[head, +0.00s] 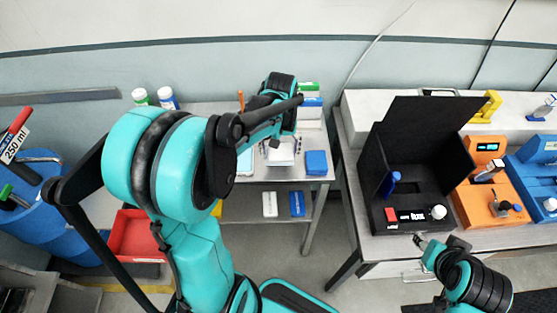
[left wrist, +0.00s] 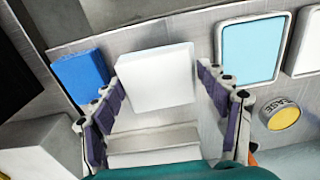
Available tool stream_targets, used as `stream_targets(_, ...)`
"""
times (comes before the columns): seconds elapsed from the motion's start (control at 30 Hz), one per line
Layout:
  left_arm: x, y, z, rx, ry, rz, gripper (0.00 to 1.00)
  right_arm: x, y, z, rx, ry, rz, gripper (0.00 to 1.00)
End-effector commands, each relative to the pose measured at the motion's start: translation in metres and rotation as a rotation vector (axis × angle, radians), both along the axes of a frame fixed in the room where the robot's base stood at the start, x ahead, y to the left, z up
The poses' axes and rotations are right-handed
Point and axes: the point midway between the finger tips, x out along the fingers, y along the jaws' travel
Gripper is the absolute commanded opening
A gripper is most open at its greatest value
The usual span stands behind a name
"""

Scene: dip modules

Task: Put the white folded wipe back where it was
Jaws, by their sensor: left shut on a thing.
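The white folded wipe (left wrist: 155,78) is a white block between the fingers of my left gripper (left wrist: 160,95) in the left wrist view. In the head view my left gripper (head: 281,143) is shut on the wipe (head: 282,154) over the small grey table, close to its top. I cannot tell whether the wipe touches the table. A blue block (head: 316,162) lies just right of it, at left in the wrist view (left wrist: 80,76). My right gripper (head: 432,250) is at the lower right, in front of the other bench; its fingers are too small to read.
A white block (head: 269,204) and a blue block (head: 297,203) lie on the lower shelf. A light-blue panel (left wrist: 252,50) and a yellow round button (left wrist: 282,115) show in the wrist view. A black open box (head: 412,165) and an orange device (head: 488,198) stand on the right bench.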

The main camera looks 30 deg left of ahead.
Motion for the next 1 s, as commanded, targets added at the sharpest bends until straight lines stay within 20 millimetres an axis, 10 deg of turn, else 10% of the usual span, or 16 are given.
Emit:
stream_targets(0.77, 0.001, 0.005, -0.047, 0.000, 0.000, -0.001, 0.48, 0.000, 0.000, -0.020, 0.000, 0.000, 0.000, 0.40)
stream_targets(0.8, 0.001, 0.005, -0.047, 0.000, 0.000, -0.001, 0.77, 0.000, 0.000, -0.020, 0.000, 0.000, 0.000, 0.40)
stream_targets(0.87, 0.001, 0.005, -0.046, 0.000, 0.000, -0.001, 0.93, 0.000, 0.000, -0.019, 0.000, 0.000, 0.000, 0.40)
stream_targets(1.0, 0.001, 0.005, -0.046, 0.000, 0.000, -0.001, 0.96, 0.000, 0.000, -0.019, 0.000, 0.000, 0.000, 0.40)
